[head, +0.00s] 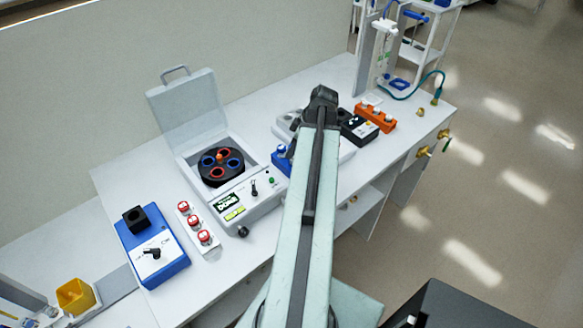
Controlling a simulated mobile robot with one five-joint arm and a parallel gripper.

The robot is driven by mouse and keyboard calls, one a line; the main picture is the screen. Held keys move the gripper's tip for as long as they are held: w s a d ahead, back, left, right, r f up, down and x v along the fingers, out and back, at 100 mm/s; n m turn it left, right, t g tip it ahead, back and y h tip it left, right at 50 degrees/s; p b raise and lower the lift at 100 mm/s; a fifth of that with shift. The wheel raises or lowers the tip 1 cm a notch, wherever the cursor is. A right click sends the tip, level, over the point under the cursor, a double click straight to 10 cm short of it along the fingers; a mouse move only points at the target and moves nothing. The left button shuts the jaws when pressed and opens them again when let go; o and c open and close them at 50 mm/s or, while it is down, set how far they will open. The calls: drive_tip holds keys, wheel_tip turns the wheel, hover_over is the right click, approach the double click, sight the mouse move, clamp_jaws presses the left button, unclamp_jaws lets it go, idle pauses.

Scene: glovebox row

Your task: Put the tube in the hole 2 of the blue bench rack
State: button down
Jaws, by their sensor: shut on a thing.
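My arm reaches away across the bench, with its dark end joint at the top. A dark part of my gripper (291,149) shows at the left edge of the arm. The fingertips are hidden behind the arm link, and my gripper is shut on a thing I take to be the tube. The tube itself is not visible. A blue block (281,162), likely the blue bench rack, shows just below that dark part and left of the arm. The arm covers most of it, so its holes cannot be told apart.
A centrifuge with raised lid (188,101) and dark rotor (221,166) stands left of the arm. Red-capped jars in a white holder (209,241) and a blue device (165,267) are further left. An orange rack (374,118) and a black box (357,130) stand right.

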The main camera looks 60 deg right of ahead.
sight(289, 162)
drive_tip(key=shift+f+b, duration=2)
drive_tip(key=shift+f, duration=0.6)
drive_tip(key=c, duration=1.1)
unclamp_jaws()
drive_tip(key=shift+r, duration=0.1)
drive_tip(key=shift+o, duration=0.2)
drive_tip(key=shift+r, duration=0.1)
drive_tip(key=shift+r+p, duration=0.2)
drive_tip(key=shift+p, duration=0.2)
drive_tip(key=p+v, duration=1.1)
drive_tip(key=v, duration=0.1)
drive_tip(key=shift+s, duration=0.15)
drive_tip(key=shift+f, duration=0.1)
